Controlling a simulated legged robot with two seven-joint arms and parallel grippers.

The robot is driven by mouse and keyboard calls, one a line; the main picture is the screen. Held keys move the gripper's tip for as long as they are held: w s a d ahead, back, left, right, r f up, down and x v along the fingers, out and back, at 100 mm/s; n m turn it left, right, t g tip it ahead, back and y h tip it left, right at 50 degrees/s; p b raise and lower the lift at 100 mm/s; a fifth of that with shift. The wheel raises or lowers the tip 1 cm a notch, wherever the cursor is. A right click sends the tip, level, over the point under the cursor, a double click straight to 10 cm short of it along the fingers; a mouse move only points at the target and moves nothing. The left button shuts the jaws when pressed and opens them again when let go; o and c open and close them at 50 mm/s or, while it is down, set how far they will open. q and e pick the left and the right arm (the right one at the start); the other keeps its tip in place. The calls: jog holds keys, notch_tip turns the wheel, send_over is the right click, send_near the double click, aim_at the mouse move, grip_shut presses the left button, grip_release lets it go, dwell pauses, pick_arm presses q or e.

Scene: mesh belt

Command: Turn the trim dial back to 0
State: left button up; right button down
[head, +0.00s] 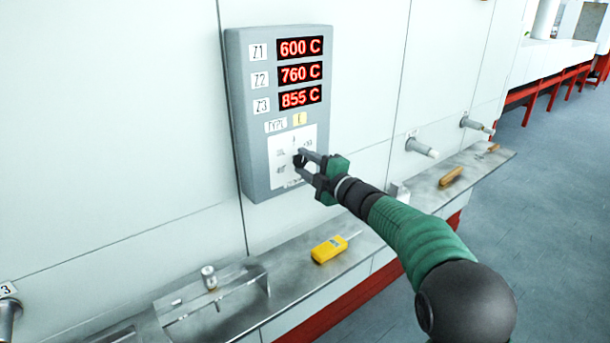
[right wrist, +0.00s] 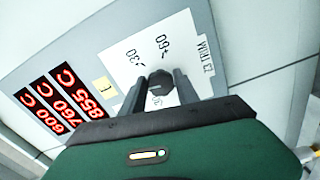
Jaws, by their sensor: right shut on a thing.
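The trim dial (head: 299,160) is a small dark knob on a white plate (head: 281,150) at the bottom of the grey wall panel (head: 252,178). My right gripper (head: 304,157) is at the plate with its fingers shut on the dial. In the right wrist view the dark, faceted dial (right wrist: 161,82) sits between the two fingers (right wrist: 160,92). The plate there (right wrist: 190,45) reads Z3 TRIM, with a 60 and a 30 mark; the fingers cover part of the scale. I cannot tell where the dial points. My left gripper is out of view.
The panel's red displays (head: 300,72) read 600, 760 and 855 C. Below, a steel ledge (head: 375,232) carries a yellow handheld device (head: 329,249) and a wooden-looking piece (head: 451,177). Metal fittings (head: 421,147) stick out of the wall to the right.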

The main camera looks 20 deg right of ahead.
jog(key=shift+a+f+n+b, duration=0.1)
jog(key=shift+f+n+b, duration=0.25)
jog(key=shift+n+b, duration=0.55)
jog(key=c, duration=1.1)
grip_release()
jog(key=shift+c, duration=0.2)
jog(key=shift+o, duration=1.1)
jog(key=shift+r, duration=0.15)
jog(key=shift+s, duration=0.1)
jog(key=b+v, duration=0.1)
jog(key=v, duration=1.5)
jog(key=shift+s+b, duration=0.3)
